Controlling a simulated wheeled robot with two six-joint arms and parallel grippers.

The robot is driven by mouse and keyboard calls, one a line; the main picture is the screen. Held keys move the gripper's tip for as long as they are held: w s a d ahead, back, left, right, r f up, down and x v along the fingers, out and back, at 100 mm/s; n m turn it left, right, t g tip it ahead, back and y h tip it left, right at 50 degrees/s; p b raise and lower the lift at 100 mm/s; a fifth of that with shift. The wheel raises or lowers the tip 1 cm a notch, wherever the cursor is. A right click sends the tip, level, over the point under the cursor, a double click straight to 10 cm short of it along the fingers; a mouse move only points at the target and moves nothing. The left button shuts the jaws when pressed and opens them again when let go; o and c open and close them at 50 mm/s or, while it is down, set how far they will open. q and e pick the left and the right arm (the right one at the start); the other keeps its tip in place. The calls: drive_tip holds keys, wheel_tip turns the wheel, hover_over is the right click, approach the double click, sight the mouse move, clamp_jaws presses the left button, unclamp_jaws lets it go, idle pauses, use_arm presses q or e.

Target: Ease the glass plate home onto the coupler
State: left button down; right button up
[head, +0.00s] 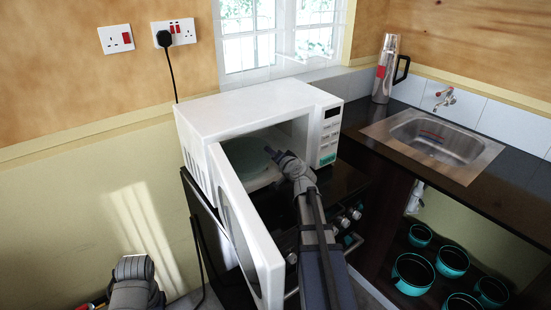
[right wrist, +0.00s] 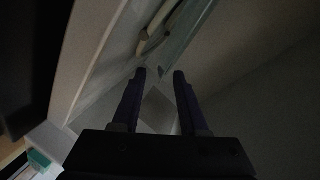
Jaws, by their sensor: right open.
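The pale greenish glass plate (head: 250,160) is inside the open white microwave (head: 255,108). In the right wrist view a pale glassy edge (right wrist: 190,32), which looks like the plate's, runs slanting beyond the fingertips. I cannot tell whether the plate lies level or seated. The coupler is not distinguishable in either view. My right gripper (head: 284,158) reaches into the microwave's opening at the plate's right side. Its two dark fingers (right wrist: 158,76) are apart, with nothing clearly held between them. Only a grey part of my left arm shows at the lower left; its gripper is out of view.
The microwave door (head: 245,222) hangs open toward me, left of my right arm. A control panel (head: 329,138) borders the opening's right. A steel flask (head: 385,70) and sink (head: 436,137) stand right; teal mugs (head: 412,274) sit on a shelf below.

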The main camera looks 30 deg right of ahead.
clamp_jaws()
idle(1.4)
